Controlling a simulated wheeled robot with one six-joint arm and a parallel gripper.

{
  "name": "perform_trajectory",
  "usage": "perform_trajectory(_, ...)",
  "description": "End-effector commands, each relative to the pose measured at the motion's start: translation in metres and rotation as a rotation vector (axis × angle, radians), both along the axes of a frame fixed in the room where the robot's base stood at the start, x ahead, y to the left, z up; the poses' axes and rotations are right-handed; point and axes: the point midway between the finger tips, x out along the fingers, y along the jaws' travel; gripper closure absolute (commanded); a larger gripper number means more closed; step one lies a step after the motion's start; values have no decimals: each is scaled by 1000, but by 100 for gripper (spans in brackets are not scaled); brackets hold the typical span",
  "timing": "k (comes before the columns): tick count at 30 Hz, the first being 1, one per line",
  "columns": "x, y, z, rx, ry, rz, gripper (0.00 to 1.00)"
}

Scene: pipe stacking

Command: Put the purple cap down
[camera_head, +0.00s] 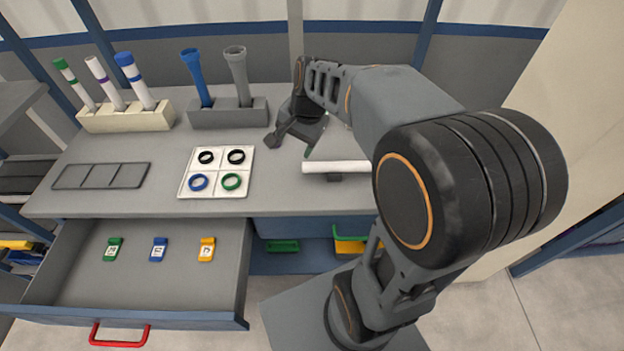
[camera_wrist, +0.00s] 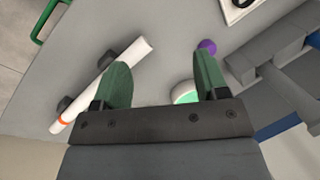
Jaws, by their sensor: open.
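The purple cap (camera_wrist: 207,46) is on the grey worktop in the wrist view, just past the tip of the right finger. I cannot tell if the finger touches it. My gripper (camera_wrist: 162,68) is open, its two green fingers spread apart, with no cap between them. In the head view my gripper (camera_head: 291,146) is low over the worktop (camera_head: 120,185), right of the grey holder. I cannot make out the purple cap in that view. A white and green round thing (camera_wrist: 184,91) shows partly behind the right finger.
A white pipe (camera_head: 335,167) lies on supports near the front edge. A white tray (camera_head: 215,171) holds black, blue and green rings. A grey holder (camera_head: 228,115) carries two upright pipes; a cream rack (camera_head: 125,121) carries three. An empty three-part tray (camera_head: 101,176) lies left. A drawer (camera_head: 180,285) stands open.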

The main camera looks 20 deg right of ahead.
Motion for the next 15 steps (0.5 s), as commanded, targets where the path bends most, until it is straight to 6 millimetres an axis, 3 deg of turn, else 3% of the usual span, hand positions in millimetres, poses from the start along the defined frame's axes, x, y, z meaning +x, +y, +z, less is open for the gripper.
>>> perform_trajectory(1,-21,5,0,-57,-35,119,33)
perform_trajectory(6,-73,8,-10,-225,-110,474,33)
perform_trajectory(10,-97,8,-18,-311,-141,657,33)
perform_trajectory(15,-111,7,-25,-365,-159,774,33)
